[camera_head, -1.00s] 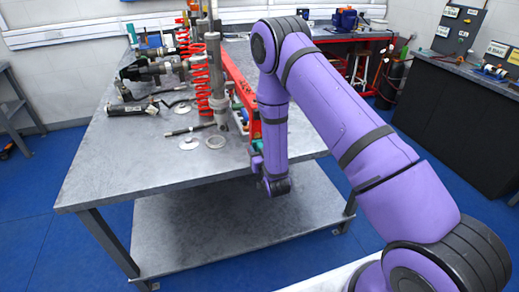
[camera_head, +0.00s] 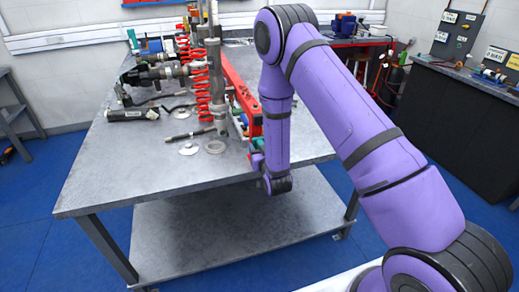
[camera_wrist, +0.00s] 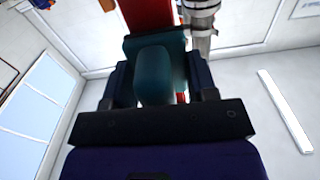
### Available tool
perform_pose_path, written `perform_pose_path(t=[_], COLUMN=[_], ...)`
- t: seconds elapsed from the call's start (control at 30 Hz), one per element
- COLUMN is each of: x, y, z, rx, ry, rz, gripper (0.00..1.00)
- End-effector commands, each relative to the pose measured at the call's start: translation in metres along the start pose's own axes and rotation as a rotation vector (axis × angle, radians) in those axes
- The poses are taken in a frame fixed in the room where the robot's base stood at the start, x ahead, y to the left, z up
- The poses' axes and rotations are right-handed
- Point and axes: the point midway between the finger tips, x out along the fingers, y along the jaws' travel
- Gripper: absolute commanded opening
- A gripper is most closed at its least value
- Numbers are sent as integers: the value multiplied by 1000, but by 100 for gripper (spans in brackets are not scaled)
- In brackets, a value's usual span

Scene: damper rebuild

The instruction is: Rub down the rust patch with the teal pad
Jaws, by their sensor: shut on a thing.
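My gripper (camera_wrist: 158,92) is shut on the teal pad (camera_wrist: 154,72), which fills the space between its two dark fingers in the wrist view. The far end of the pad lies against or just short of a red bar (camera_wrist: 148,16); I cannot tell if they touch. In the head view my gripper (camera_head: 257,161) is small and partly hidden by my arm, at the near right edge of the table, beside the near end of the red bar (camera_head: 238,90). I cannot make out the rust patch; the pad or arm may hide it.
The grey table (camera_head: 120,180) has a bare front left. A red coil spring (camera_head: 201,98), an upright metal post (camera_head: 216,65), a black cylinder (camera_head: 132,115) and flat rings (camera_head: 215,147) stand or lie left of my gripper. A dark cabinet (camera_head: 450,120) stands at the right.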

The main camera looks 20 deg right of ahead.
Motion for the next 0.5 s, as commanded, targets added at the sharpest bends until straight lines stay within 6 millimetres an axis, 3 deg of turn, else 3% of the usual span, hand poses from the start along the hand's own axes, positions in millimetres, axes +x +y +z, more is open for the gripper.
perform_pose_path(t=[0.5], x=[4], y=[-1], z=[-34], rx=[0], ry=[3], rz=[0], gripper=[34])
